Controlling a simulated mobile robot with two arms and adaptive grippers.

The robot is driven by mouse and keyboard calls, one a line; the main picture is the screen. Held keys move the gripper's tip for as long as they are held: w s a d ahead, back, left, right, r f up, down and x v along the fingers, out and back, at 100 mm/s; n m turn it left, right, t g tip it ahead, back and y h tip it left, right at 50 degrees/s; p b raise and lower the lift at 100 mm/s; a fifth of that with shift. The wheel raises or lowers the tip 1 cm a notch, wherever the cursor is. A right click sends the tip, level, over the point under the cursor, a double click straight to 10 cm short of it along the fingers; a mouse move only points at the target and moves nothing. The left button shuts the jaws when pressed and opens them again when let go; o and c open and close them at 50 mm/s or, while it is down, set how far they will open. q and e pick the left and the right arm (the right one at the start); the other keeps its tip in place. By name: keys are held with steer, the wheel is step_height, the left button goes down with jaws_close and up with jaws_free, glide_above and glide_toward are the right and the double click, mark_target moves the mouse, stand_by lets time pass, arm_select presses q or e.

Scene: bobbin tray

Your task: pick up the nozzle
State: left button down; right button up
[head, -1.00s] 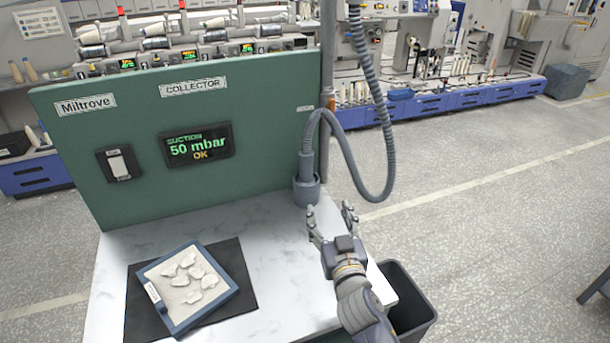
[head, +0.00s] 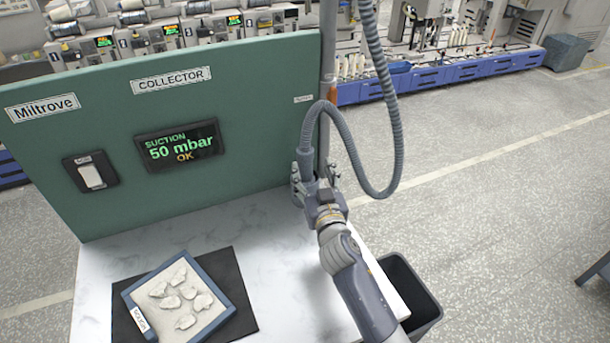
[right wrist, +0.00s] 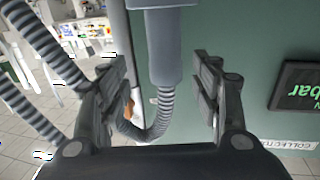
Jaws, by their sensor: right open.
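The nozzle (head: 306,162) is a grey tube end on a ribbed grey hose. It stands upright at the table's back right corner, beside the green panel. Its holder is mostly hidden behind my right gripper (head: 313,183). The gripper is open, with its fingers on either side of the nozzle's lower part. In the right wrist view the nozzle (right wrist: 178,55) shows between the two spread fingers (right wrist: 163,82), with gaps on both sides. My left gripper is not in view.
The hose (head: 378,110) loops up to the right along a pole. A blue-framed tray (head: 228,291) with white scraps lies on a dark mat (head: 238,262) at the table's front left. The green panel (head: 245,110) stands close behind. A dark bin (head: 412,290) is at the right.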

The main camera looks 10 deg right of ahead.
mark_target(307, 161)
steer(key=shift+w, duration=0.75)
steer(key=w, duration=0.1)
steer(key=w+p, duration=0.1)
steer(key=w, duration=0.2)
steer(key=shift+a+r, duration=0.35)
steer(key=shift+w+f, duration=0.1)
steer(key=shift+w, duration=0.4)
steer(key=shift+s, duration=0.1)
steer(key=shift+c, duration=0.9)
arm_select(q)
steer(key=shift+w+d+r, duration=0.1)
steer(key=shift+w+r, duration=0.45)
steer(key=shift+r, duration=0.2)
arm_select(e)
jaws_close()
